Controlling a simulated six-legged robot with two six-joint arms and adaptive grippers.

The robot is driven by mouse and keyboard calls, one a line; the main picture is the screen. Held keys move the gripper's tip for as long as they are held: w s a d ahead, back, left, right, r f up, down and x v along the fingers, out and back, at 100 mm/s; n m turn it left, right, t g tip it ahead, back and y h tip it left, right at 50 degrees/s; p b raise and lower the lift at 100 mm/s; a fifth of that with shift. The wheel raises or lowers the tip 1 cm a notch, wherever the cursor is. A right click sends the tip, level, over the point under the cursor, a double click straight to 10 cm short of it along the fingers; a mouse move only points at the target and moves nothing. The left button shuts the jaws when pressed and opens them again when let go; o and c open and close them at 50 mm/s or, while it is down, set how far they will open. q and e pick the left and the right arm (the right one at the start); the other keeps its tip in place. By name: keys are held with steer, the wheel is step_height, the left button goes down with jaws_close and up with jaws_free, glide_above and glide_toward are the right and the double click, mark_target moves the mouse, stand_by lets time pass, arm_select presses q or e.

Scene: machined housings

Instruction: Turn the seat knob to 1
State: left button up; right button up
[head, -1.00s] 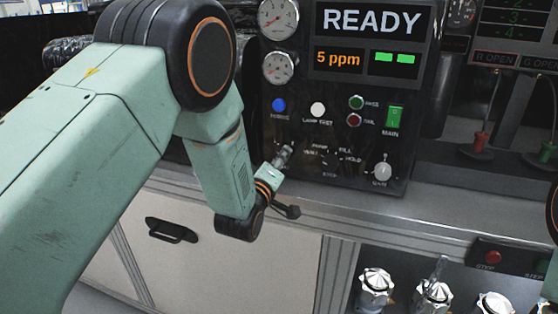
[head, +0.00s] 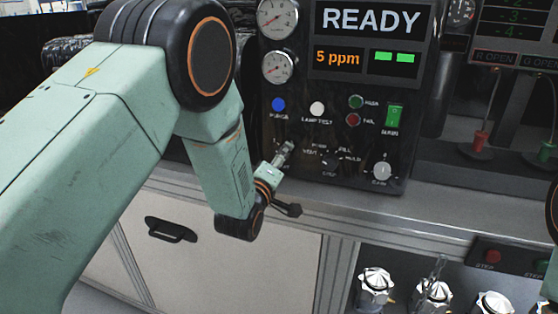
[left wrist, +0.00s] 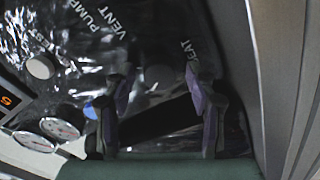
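My left gripper (head: 284,155) is in front of the lower left of the black control panel (head: 300,185). In the left wrist view its two purple fingers (left wrist: 160,88) stand apart, in front of the panel. A partly hidden label reading "EAT" (left wrist: 190,50) shows beyond the fingers. A dim grey round shape (left wrist: 158,75) lies between the fingers; I cannot tell if it is the seat knob or if the fingers touch it. In the head view the seat knob is not visible, and its setting cannot be read. My right gripper is out of view.
The mode knob (head: 330,163) and gain knob (head: 382,170) are right of my left gripper. A blue button (head: 279,104), white lamp-test button (head: 317,108) and green main switch (head: 394,116) sit above. Below is the counter edge (head: 350,219); silver-topped parts (head: 375,285) stand lower right.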

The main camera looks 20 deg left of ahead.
arm_select(q)
steer(key=s, duration=1.2)
steer(key=shift+a, duration=0.2)
